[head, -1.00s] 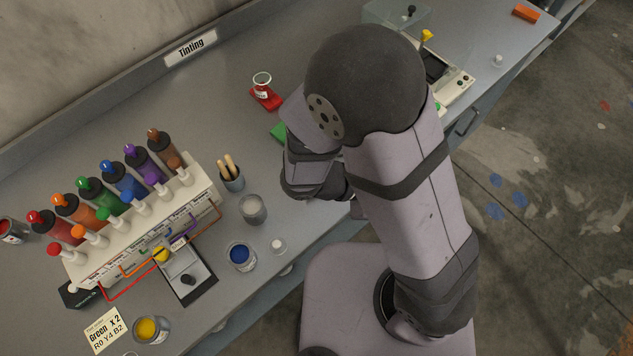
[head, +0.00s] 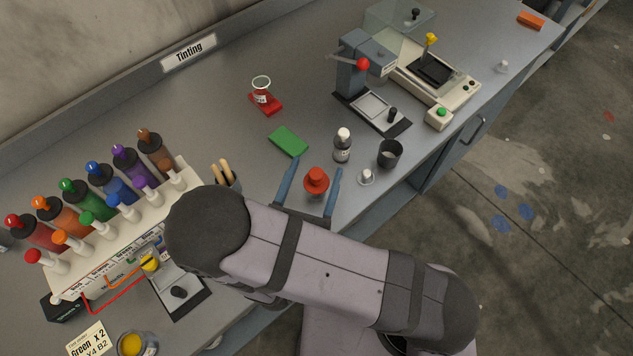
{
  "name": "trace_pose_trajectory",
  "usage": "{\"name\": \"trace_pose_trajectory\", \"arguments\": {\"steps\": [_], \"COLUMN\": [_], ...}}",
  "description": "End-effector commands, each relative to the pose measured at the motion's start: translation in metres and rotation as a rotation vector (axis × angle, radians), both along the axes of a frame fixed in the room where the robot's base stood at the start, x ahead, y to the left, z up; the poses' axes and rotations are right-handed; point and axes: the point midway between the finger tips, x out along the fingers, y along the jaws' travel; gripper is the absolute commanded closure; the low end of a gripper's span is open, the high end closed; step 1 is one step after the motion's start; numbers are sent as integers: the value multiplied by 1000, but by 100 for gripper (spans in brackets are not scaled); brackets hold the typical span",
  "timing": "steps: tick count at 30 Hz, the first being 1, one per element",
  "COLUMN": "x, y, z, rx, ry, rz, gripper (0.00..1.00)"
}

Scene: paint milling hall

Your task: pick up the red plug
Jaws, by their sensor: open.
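The red plug (head: 316,180) stands on the grey bench near its front edge, with a rounded top and a wider lower part. My gripper (head: 316,167) is open, with one blue finger on the left of the plug and the other on the right. Small gaps show between the plug and both fingers. I cannot tell how high the fingers are above the bench. The gripper's palm is partly hidden by my arm.
A white-capped bottle (head: 342,145), a dark cup (head: 390,153) and a small white-topped piece (head: 366,177) stand right of the gripper. A green block (head: 288,141) lies beyond it. The tinting rack (head: 110,240) with several bottles is at left.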

Motion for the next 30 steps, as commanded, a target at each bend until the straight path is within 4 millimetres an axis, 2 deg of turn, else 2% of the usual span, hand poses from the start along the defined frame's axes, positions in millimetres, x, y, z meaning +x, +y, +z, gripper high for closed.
{"name": "trace_pose_trajectory", "arguments": {"steps": [6, 12, 26, 30], "x": [0, 0, 0, 14], "y": [-1, -1, -1, -5], "z": [-26, -43, -55, -54], "rx": [-3, -1, 0, 0], "ry": [1, 0, 1, 1], "rz": [-2, -2, -2, -8], "gripper": [33, 33, 33, 33]}}
